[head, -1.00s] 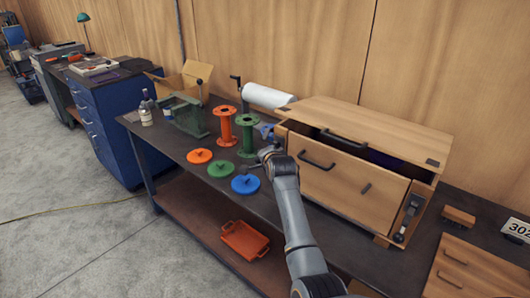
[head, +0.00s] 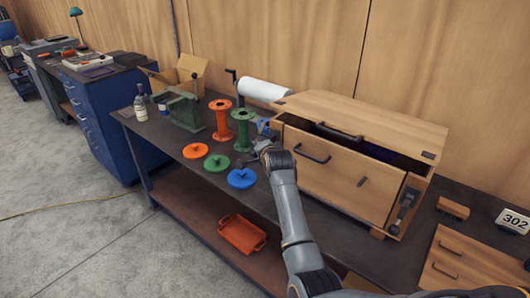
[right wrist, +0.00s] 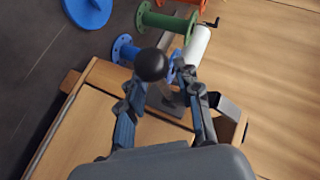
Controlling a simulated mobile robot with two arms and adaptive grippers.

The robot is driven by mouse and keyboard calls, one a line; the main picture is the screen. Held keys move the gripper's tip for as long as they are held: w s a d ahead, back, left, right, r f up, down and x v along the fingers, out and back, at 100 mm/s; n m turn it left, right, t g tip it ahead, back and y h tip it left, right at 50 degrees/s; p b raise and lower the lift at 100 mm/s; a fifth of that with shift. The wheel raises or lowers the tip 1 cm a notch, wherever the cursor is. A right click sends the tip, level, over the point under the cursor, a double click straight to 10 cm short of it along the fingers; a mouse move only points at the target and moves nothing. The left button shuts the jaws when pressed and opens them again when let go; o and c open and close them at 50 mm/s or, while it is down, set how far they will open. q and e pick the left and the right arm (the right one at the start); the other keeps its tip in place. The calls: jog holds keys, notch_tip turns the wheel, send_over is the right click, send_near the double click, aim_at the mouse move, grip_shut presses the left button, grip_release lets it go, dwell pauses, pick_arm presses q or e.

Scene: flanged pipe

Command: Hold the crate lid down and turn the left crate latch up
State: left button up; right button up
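The wooden crate (head: 335,180) stands on the dark workbench, with a black handle on its front. Its lid (head: 365,122) lies on top, with a dark gap under its front edge. The right-hand latch (head: 404,212) hangs with its black knob low. One arm, apparently my right, reaches the crate's left end; its gripper (head: 264,147) is small and partly hidden there. In the right wrist view, my right gripper (right wrist: 168,98) has its fingers apart around a lever with a black ball knob (right wrist: 151,65), apparently the left latch. Contact is unclear. My left gripper is out of view.
Orange (head: 222,119) and green (head: 243,131) spools, a blue spool (right wrist: 125,50) and a paper roll (head: 264,90) stand close left of the crate. Orange, green and blue discs (head: 241,178) lie in front. A brown block (head: 453,208) lies to the right.

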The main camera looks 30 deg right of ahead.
jog(key=v, duration=1.1)
jog(key=shift+s, duration=0.1)
